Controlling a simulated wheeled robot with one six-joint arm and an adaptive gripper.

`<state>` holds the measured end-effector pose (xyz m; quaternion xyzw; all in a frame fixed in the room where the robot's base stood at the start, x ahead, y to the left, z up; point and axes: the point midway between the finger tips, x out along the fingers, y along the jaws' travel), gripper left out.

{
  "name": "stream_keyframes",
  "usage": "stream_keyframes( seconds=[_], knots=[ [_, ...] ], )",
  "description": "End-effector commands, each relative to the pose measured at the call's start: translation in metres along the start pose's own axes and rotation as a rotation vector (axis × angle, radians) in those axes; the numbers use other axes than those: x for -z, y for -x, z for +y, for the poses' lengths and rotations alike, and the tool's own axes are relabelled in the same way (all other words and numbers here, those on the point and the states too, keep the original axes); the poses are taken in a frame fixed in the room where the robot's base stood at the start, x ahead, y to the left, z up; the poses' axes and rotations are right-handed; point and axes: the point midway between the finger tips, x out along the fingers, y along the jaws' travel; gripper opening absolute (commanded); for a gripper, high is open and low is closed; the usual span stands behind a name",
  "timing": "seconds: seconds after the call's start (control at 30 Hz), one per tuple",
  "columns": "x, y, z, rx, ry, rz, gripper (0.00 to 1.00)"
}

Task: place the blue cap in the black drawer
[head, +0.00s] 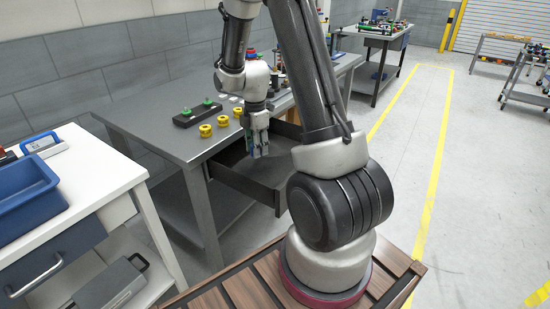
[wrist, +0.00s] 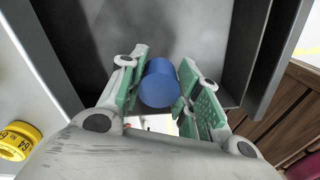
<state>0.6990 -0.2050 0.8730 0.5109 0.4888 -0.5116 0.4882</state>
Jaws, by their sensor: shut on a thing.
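The blue cap (wrist: 159,84) is between the green-padded fingers of my gripper (wrist: 161,72) in the wrist view, and the gripper is shut on it. The black drawer (head: 230,180) is pulled out from under the grey workbench. In the head view my gripper (head: 259,153) points down over the open drawer. The wrist view looks down into the drawer, with its dark side wall (wrist: 277,60) at the right. The cap is hard to make out in the head view.
Several yellow round parts, one a yellow ring (head: 205,131), stand along the grey workbench (head: 150,122) near its front edge. A black tray with green-topped parts (head: 197,114) is behind them. A white bench with a blue bin (head: 28,200) stands at the left.

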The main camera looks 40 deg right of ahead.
Motion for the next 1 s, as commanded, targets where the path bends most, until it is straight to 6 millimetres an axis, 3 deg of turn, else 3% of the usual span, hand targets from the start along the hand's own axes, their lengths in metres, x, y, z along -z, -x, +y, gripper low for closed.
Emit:
stream_keyframes(
  seconds=[0.3,0.7,1.0],
  knots=[
    [0.000,-0.053,-0.001,0.005,0.000,0.000,0.24],
    [0.000,-0.098,-0.001,0.003,-0.001,0.000,0.24],
    [0.000,-0.101,0.000,0.000,-0.001,0.000,0.24]
  ],
)
